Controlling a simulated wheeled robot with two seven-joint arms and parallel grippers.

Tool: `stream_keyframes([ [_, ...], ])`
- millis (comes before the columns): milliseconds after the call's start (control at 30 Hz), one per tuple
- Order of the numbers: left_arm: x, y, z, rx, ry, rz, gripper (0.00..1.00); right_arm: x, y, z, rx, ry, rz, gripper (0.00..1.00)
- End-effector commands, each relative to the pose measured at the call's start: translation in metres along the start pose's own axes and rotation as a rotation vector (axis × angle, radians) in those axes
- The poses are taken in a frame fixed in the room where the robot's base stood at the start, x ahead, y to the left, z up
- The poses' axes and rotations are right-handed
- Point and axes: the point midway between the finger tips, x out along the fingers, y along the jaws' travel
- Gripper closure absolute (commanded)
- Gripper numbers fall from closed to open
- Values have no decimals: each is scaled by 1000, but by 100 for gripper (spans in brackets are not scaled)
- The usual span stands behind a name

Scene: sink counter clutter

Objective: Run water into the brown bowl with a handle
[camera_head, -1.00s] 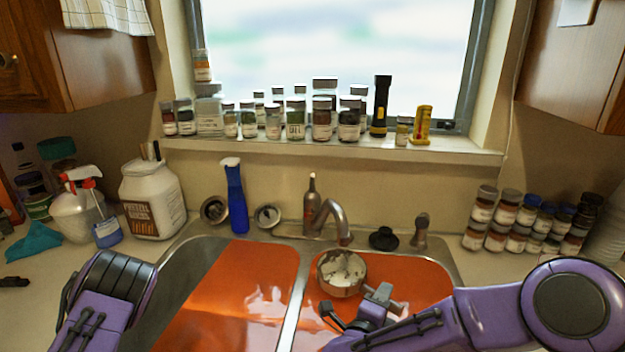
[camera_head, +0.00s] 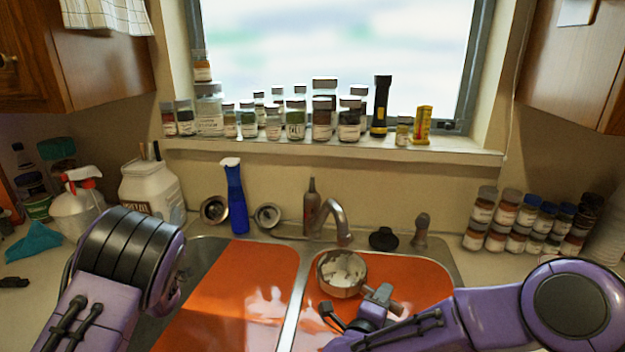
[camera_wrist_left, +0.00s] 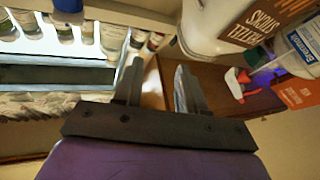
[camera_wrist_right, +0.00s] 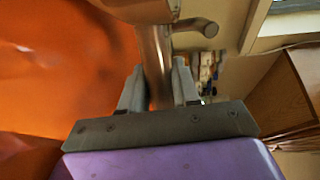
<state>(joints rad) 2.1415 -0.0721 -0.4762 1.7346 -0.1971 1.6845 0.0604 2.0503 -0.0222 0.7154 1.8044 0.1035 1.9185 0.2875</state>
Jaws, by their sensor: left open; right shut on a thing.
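The brown bowl with a handle (camera_head: 341,288) is over the right basin, below the spout of the faucet (camera_head: 334,219). Its inside looks whitish; I cannot tell if water is in it. My right gripper (camera_head: 382,299) is shut on the bowl's handle (camera_wrist_right: 154,62); the bowl's underside (camera_wrist_right: 135,8) shows at the top of the right wrist view. The faucet spout also shows there (camera_wrist_right: 196,25). My left gripper (camera_wrist_left: 157,88) is open and empty, with its two fingers apart. In the head view my left arm hides its fingers.
A blue bottle (camera_head: 236,197), a dark bottle (camera_head: 310,207) and a black stopper (camera_head: 383,238) stand behind the sink. A white jar (camera_head: 152,190) and a spray bottle (camera_head: 78,205) are at the left. Stacked jars (camera_head: 507,221) stand at the right.

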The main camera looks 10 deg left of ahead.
Motion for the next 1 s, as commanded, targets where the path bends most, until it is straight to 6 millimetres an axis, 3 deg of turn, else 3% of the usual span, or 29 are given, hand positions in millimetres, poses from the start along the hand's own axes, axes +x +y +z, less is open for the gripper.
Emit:
stream_keyframes([
  [33, 3, 28, 8, -3, -25, 68, 59, 0, -1, 0, 3, 0, -2, 100],
  [200, -6, 132, 35, 114, -93, 327, 59, 0, -1, 0, 3, 0, -2, 100],
  [300, -19, 191, 40, 188, -86, 481, 59, 0, -1, 0, 3, 0, -2, 100],
  [433, -36, 252, 37, 266, -40, 645, 59, 0, -1, 0, 3, 0, -2, 100],
  [533, -46, 280, 33, 307, -3, 724, 59, 0, -1, 0, 3, 0, -2, 100],
  [700, -50, 302, 30, 332, 28, 775, 59, 0, -1, 0, 3, 0, -2, 100],
  [1000, -6, 344, 37, 332, 28, 774, 59, 0, -1, 0, 3, 0, -2, 100],
])
